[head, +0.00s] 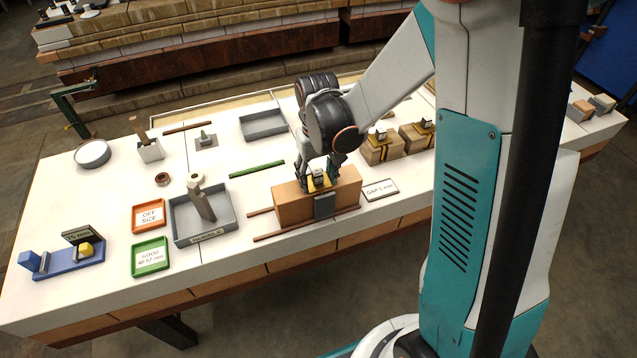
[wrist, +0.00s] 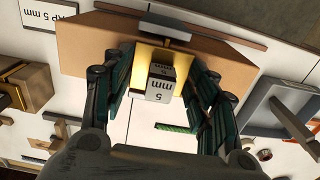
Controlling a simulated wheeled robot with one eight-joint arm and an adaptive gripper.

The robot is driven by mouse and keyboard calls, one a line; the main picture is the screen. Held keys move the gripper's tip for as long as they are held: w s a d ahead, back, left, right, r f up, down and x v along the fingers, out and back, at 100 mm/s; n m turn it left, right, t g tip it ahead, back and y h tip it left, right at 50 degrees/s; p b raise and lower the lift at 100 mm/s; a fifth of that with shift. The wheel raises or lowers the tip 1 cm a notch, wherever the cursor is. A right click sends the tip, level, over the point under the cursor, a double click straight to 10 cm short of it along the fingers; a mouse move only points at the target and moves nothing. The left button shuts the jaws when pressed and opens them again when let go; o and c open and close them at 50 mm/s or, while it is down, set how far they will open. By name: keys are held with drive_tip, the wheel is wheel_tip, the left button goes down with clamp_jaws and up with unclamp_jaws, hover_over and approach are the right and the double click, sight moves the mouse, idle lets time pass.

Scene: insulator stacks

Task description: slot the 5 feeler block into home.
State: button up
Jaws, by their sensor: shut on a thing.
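The 5 feeler block (head: 319,180), yellow with a pale top part marked "5 mm", is between the fingers of my gripper (head: 318,172). In the wrist view its "5 mm" label (wrist: 157,92) faces me, with a yellow part (wrist: 145,65) behind it. My gripper's fingers (wrist: 160,88) are shut on it from both sides. The block is at the top of a large brown block (head: 290,206) with a grey plate (head: 324,206) on its front. I cannot tell whether it touches the brown block or sits in a slot. Which place is home is not clear.
A "GAP 5 mm" card (head: 380,189) lies right of the brown block. Two striped blocks (head: 380,150) (head: 418,137) with small gauges stand behind it. A grey tray (head: 233,219), orange tray (head: 148,215), green tray (head: 150,257) and blue fixture (head: 62,257) are left. Thin rods flank the brown block.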

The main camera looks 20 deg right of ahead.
drive_tip(key=shift+r, duration=0.15)
drive_tip(key=shift+r+p, duration=0.35)
drive_tip(key=shift+r, duration=0.05)
drive_tip(key=shift+r+p, duration=0.3)
drive_tip(key=shift+r, duration=0.1)
drive_tip(key=shift+r, duration=0.35)
drive_tip(key=shift+r+p, duration=0.45)
drive_tip(key=shift+p, duration=0.05)
idle(0.4)
drive_tip(key=shift+r, duration=0.35)
drive_tip(key=shift+r+p, duration=0.4)
drive_tip(key=shift+p, duration=0.1)
drive_tip(key=shift+r, duration=0.35)
drive_tip(key=shift+r+p, duration=0.45)
drive_tip(key=shift+p, duration=0.1)
